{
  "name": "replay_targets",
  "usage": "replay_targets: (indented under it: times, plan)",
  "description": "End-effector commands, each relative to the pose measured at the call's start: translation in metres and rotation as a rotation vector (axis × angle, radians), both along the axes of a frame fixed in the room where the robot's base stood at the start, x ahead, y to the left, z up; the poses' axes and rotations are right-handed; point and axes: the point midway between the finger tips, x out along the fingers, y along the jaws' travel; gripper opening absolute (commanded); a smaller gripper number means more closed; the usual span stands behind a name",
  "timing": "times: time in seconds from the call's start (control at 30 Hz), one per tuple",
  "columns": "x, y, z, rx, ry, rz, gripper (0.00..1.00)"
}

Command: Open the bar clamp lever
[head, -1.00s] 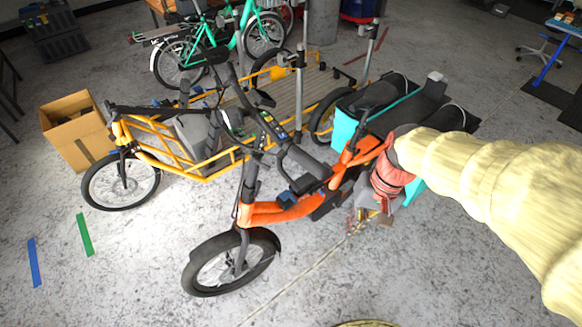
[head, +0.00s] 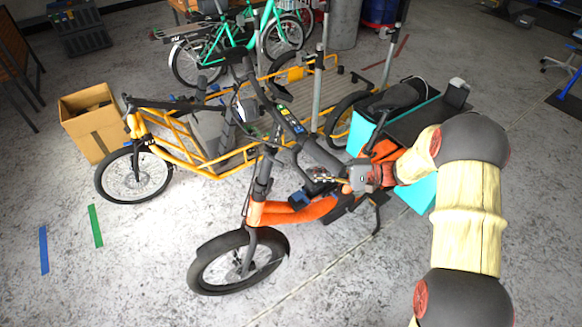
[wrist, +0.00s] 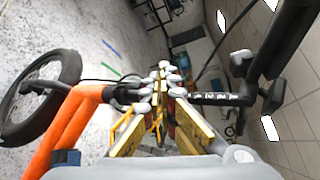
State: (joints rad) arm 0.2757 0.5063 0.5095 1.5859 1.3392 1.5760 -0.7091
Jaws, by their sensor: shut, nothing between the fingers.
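The orange cargo bike (head: 300,213) stands in the middle of the head view, with a black steering stem (head: 262,182) and a black handlebar (head: 275,112). The bar clamp lever cannot be clearly picked out. My gripper (head: 322,178) is shut and empty, pointing left towards the stem from the seat side, above the orange frame. In the wrist view the gripper's fingertips (wrist: 163,68) overlap the black stem (wrist: 212,99), hiding part of it. Contact cannot be told. The handlebar (wrist: 290,40) lies to the right there and the orange frame (wrist: 72,125) to the left.
A yellow cargo bike (head: 185,150) stands close behind the orange one. Turquoise side panels (head: 422,192) flank the orange bike's rear, near my arm. A cardboard box (head: 90,135) stands at the left.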

Motion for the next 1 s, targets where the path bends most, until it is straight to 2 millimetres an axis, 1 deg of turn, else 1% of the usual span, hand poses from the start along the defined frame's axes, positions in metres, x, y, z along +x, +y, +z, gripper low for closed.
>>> replay_targets:
  times: [0.03, 0.1, 0.2, 0.33, 0.43, 0.57, 1.0]
  plan:
    - [0.016, -0.007, -0.017, 0.066, -0.017, -0.047, 0.0]
    - [0.036, -0.016, -0.028, 0.145, -0.056, -0.108, 0.0]
    - [0.056, -0.029, -0.041, 0.223, -0.104, -0.18, 0.0]
    - [0.068, -0.039, -0.049, 0.274, -0.142, -0.235, 0.0]
    - [0.072, -0.039, -0.049, 0.285, -0.153, -0.247, 0.0]
    - [0.076, -0.025, -0.047, 0.286, -0.153, -0.246, 0.0]
    - [0.101, 0.054, -0.032, 0.283, -0.151, -0.245, 0.0]
